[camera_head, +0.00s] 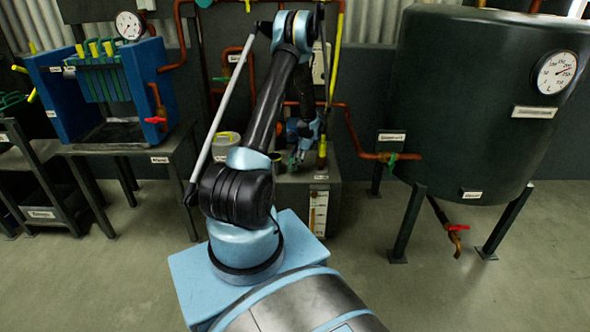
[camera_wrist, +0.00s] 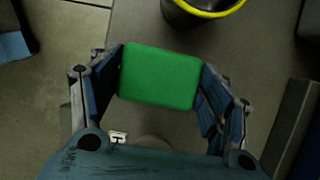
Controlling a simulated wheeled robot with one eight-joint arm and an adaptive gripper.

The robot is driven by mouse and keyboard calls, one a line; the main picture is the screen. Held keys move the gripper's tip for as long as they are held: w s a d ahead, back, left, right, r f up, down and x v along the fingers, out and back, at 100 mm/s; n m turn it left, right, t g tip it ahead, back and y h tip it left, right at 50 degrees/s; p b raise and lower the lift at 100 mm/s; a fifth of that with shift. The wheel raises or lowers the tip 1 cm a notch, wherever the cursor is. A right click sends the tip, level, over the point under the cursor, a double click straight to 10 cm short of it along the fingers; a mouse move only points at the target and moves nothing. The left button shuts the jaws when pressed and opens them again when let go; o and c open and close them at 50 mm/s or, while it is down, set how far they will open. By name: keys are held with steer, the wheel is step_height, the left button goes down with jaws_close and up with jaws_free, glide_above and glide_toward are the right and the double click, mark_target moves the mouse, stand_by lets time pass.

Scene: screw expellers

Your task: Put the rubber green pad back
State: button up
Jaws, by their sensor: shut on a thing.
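The green pad (camera_wrist: 160,76) is a flat rectangle with rounded corners in the wrist view. My gripper (camera_wrist: 161,88) is shut on it, with one finger against its left side and the other against its right side. The pad is held above a grey surface; how far above I cannot tell. In the head view my gripper (camera_head: 301,150) is low over the grey stand (camera_head: 325,185) behind my arm. The pad cannot be made out clearly there.
A dark container with a yellow rim (camera_wrist: 218,15) is just beyond the pad. A large dark tank (camera_head: 465,105) stands right, with pipes (camera_head: 358,140) running to it. A blue press (camera_head: 145,80) stands on a table at left. Open floor lies in front.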

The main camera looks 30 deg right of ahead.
steer(key=shift+f, duration=1.85)
steer(key=shift+f, duration=0.1)
steer(key=o, duration=0.9)
steer(key=shift+o, duration=0.2)
